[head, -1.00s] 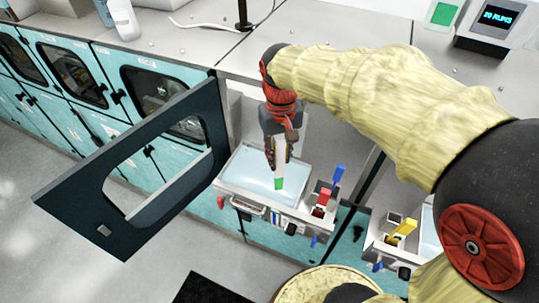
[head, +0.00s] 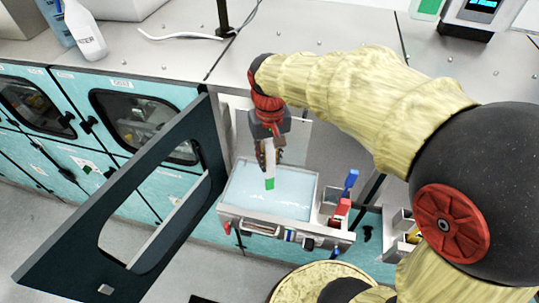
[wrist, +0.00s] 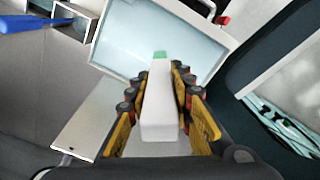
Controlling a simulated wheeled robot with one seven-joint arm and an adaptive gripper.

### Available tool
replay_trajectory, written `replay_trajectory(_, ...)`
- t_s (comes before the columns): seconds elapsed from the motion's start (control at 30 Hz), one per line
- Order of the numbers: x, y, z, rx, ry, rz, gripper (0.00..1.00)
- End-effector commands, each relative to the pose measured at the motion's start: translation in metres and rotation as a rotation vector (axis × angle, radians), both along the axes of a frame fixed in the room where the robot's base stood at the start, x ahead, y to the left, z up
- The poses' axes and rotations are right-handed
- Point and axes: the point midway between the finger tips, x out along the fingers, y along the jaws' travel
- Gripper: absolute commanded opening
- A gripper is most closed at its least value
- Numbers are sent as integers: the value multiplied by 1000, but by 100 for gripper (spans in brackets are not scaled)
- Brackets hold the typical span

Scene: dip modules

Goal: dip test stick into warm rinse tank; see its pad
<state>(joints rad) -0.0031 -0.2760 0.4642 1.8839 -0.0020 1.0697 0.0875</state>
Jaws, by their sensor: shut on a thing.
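The white test stick (head: 269,157) is in my gripper (head: 268,152), which is shut on it and points down over the tank. Its pad (head: 270,184) at the lower end is green. In the wrist view the stick (wrist: 158,105) lies between the yellow fingers, with the green pad (wrist: 160,55) at its far end. The rinse tank (head: 250,214) is an open tray of pale blue liquid in a pulled-out drawer. The pad shows against the liquid; I cannot tell whether it is touching the surface.
An open dark door (head: 120,195) stands left of the tank. Holders with a blue-handled stick (head: 350,182) and a red-handled stick (head: 340,211) are at the tank's right. A bottle (head: 85,32) stands on the counter (head: 170,62) at the back left.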

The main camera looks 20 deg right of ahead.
Motion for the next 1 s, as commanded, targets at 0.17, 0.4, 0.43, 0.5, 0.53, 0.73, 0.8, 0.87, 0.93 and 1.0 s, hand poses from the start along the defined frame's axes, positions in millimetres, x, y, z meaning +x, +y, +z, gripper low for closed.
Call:
replay_trajectory(0.17, 0, 0, -19, 0, 0, 0, 2)
replay_trajectory(0.4, 0, 0, -40, 0, 0, 0, 2)
replay_trajectory(0.43, 0, 0, -43, 0, -1, 0, 2)
replay_trajectory(0.5, 0, 0, -49, 0, -1, 0, 2)
replay_trajectory(0.53, 0, 0, -52, 0, 0, 0, 2)
replay_trajectory(0.73, 0, 0, -70, 0, 1, 0, 2)
replay_trajectory(0.8, 0, 0, -77, 0, 1, 0, 2)
replay_trajectory(0.87, 0, 0, -82, 0, 0, 0, 2)
replay_trajectory(0.93, 0, 0, -88, 0, 0, 0, 2)
replay_trajectory(1.0, 0, 0, -94, 0, 1, 0, 2)
